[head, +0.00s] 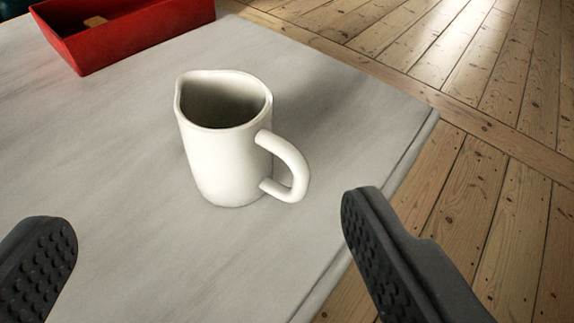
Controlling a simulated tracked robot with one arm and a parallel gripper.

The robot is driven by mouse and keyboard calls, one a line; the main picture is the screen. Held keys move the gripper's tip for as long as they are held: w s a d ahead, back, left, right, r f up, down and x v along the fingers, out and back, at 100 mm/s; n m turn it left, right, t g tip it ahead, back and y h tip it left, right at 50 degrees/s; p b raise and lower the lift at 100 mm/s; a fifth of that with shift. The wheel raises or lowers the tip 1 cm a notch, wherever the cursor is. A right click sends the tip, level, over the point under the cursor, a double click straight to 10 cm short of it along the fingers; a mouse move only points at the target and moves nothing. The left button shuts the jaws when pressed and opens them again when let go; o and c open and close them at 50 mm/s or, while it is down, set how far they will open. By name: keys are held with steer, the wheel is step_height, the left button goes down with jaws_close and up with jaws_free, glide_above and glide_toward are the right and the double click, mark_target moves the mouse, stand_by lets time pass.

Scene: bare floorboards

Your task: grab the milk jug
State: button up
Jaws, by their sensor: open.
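The milk jug (222,155) is white, with a pouring lip at its upper left and a handle at its right. It stands upright on a pale grey tabletop (120,150), and its dark inside shows no visible contents. My gripper (205,235) is open, with one dark studded finger at the lower left and the other at the lower right. The jug stands ahead of the fingers, between them in the picture and apart from both. The handle points toward the right finger's side. Nothing hides the jug.
A red tray (150,38) with a small tan item in it sits at the upper left of the table. The table's edge (400,170) runs down the right side, close to the jug's handle. Wooden floorboards (510,190) lie beyond. The table left of the jug is clear.

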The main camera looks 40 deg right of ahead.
mark_target(222, 110)
steer(key=b+x, duration=0.3)
steer(key=x, duration=1)
steer(key=shift+w+d, duration=0.15)
steer(key=shift+w, duration=0.05)
steer(key=c, duration=1.2)
